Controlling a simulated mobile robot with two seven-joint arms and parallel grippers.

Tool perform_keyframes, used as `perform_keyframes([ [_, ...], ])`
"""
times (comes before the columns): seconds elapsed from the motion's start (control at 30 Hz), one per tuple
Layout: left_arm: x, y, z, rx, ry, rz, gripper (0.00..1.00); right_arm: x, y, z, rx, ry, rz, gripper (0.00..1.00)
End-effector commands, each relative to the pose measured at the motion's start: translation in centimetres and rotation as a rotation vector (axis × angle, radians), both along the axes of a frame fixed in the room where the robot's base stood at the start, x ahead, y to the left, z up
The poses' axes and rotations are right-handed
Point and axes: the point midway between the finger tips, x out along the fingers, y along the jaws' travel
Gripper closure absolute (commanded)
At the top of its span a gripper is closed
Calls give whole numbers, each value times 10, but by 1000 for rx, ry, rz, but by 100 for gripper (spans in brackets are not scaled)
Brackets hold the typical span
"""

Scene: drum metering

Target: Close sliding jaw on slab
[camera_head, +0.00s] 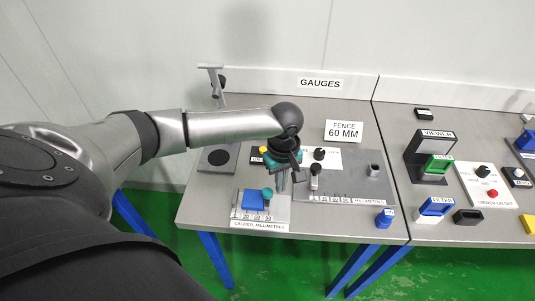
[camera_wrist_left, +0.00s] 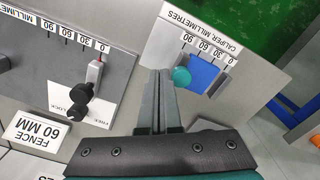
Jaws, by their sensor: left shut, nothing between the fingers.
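The caliper plate (camera_head: 275,222) lies at the front left of the gauges table, with a millimetre scale. The blue slab (camera_head: 252,200) lies on it, and also shows in the wrist view (camera_wrist_left: 208,76). The sliding jaw's round teal knob (camera_head: 267,192) stands at the slab's right edge; in the wrist view the knob (camera_wrist_left: 181,76) is at the slab's left side. I cannot tell whether the jaw touches the slab. My left gripper (camera_head: 283,186) is shut and empty, just right of the knob in the head view. In the wrist view its fingertips (camera_wrist_left: 155,73) are beside the knob.
The fence gauge (camera_head: 345,185) with black knobs and a slider stands behind and right of the caliper. A "FENCE 60 MM" card (camera_head: 343,131) stands behind it. A viewer (camera_head: 432,155) stands on the right table.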

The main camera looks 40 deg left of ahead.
Motion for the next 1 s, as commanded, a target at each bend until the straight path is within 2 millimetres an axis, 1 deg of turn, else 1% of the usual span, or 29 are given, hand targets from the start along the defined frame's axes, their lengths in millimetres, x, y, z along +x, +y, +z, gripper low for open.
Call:
perform_keyframes([
  [0.27,0,0,-2,0,0,0,100,0,-1,0,-1,1,0,50],
  [1.0,0,0,-24,0,0,0,100,-1,-1,-2,-1,1,1,50],
])
